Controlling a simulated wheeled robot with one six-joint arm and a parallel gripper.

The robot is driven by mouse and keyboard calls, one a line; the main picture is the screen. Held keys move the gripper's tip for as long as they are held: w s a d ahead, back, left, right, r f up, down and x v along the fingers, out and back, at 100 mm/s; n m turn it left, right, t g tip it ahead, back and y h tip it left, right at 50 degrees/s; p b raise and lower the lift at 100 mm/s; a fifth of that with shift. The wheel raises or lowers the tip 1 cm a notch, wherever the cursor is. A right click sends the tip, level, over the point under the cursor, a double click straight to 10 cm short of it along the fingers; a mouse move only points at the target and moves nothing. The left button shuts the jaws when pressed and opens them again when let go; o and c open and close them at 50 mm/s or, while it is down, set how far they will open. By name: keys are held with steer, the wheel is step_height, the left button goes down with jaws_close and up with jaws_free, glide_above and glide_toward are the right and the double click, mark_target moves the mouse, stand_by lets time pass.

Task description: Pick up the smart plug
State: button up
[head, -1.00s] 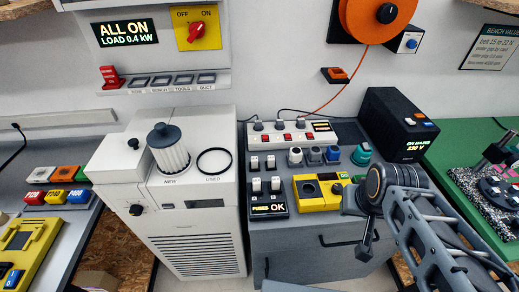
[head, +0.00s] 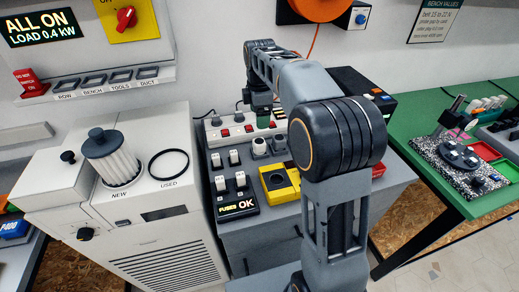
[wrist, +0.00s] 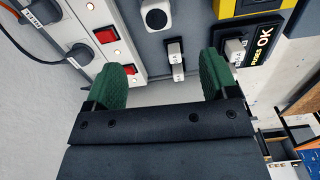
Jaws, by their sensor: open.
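A small white block with a round dark face (wrist: 156,14), which looks like the smart plug, stands on the grey cabinet top at the top edge of the wrist view. In the head view it appears to be the pale plug (head: 259,147) beside the power strip. My gripper (wrist: 164,78) is open and empty, its green fingertips wide apart. The plug lies beyond the fingertips, not between them. In the head view my gripper (head: 262,107) hangs over the back of the cabinet near the power strip. My arm hides part of the cabinet top.
A power strip (head: 225,132) with red switches and plugged-in cords runs along the back. Switch blocks (head: 234,157), a fuse panel (head: 238,205) and a yellow device (head: 276,184) crowd the grey cabinet (head: 270,222). A white filter machine (head: 168,226) stands left, a green bench (head: 425,135) right.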

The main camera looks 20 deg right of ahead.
mark_target(259, 141)
steer(key=shift+n, duration=0.3)
steer(key=f, duration=0.7)
steer(key=shift+w+d+f+b, duration=0.1)
steer(key=shift+w+f+b, duration=0.2)
steer(key=shift+f, duration=3.1)
steer(key=c, duration=1)
steer(key=shift+r, duration=0.1)
